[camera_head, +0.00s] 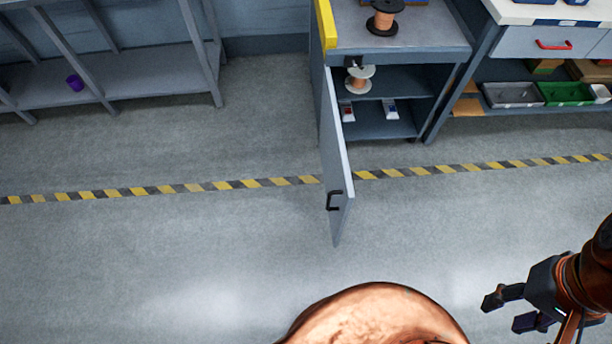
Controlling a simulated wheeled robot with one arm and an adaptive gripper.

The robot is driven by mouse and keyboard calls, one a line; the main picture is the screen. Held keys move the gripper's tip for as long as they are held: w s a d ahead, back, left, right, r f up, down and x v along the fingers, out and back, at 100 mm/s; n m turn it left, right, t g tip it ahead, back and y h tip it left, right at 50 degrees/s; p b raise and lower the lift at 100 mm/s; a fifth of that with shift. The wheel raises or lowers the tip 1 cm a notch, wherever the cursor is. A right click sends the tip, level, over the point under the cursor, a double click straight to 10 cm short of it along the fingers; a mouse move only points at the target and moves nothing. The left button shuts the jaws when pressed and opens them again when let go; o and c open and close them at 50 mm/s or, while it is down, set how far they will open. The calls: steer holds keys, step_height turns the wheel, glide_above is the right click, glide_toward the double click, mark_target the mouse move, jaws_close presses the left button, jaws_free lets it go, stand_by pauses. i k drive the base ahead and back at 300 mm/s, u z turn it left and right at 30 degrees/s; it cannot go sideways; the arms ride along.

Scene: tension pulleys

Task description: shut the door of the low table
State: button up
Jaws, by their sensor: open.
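The low table (400,35) is a grey cabinet at the top centre with a yellow edge on its left side. Its door (337,170) stands wide open, swung out from the left side toward me. A dark handle (334,200) sits near the door's free end, on its left face. The shelves (385,122) inside are exposed, with a wire spool (359,80) and small items on them. My gripper (503,310) is open and empty at the lower right, to the right of the door and apart from it.
A grey rack (150,70) with a purple cup (75,82) stands at the upper left. A workbench (540,40) with bins stands at the upper right. A yellow-black floor stripe (240,184) crosses the open floor. A rounded copper part of mine fills the bottom centre.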

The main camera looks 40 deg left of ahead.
mark_target(339, 193)
steer(key=u, duration=0.05)
steer(key=k, duration=0.1)
steer(key=u, duration=1.3)
steer(key=i, duration=0.5)
steer(key=u, duration=0.6)
steer(key=k, duration=1.3)
steer(key=u, duration=1.1)
steer(key=i, duration=1.3)
steer(key=z, duration=0.55)
